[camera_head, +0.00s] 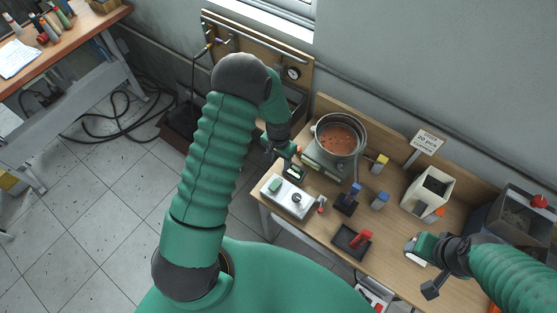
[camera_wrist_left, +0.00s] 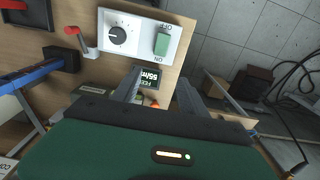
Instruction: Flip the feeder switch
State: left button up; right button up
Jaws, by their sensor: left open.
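The feeder's white control panel (camera_head: 290,197) lies at the near left of the bench. Its green rocker switch (camera_head: 274,185) sits beside a dark round knob (camera_head: 297,198). In the left wrist view the green switch (camera_wrist_left: 162,44) lies between the labels OFF and ON; I cannot tell which side is pressed. My left gripper (camera_head: 277,149) is open and empty, just behind the panel. In the left wrist view its fingers (camera_wrist_left: 160,92) straddle a small dark display (camera_wrist_left: 149,79), apart from the switch. My right gripper (camera_head: 418,246) is over the bench's right side; its jaws are unclear.
A round feeder bowl (camera_head: 339,138) with copper-coloured parts stands behind the panel. Open floor lies left of the bench.

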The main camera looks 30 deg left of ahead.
pick_arm(q)
notch_tip(320, 180, up, 6)
jog(key=p, duration=0.4)
dwell(0.4)
jog(key=shift+a+r, duration=0.1)
notch_tip(320, 180, up, 17)
jog(key=b, duration=0.6)
jog(key=shift+f, duration=0.2)
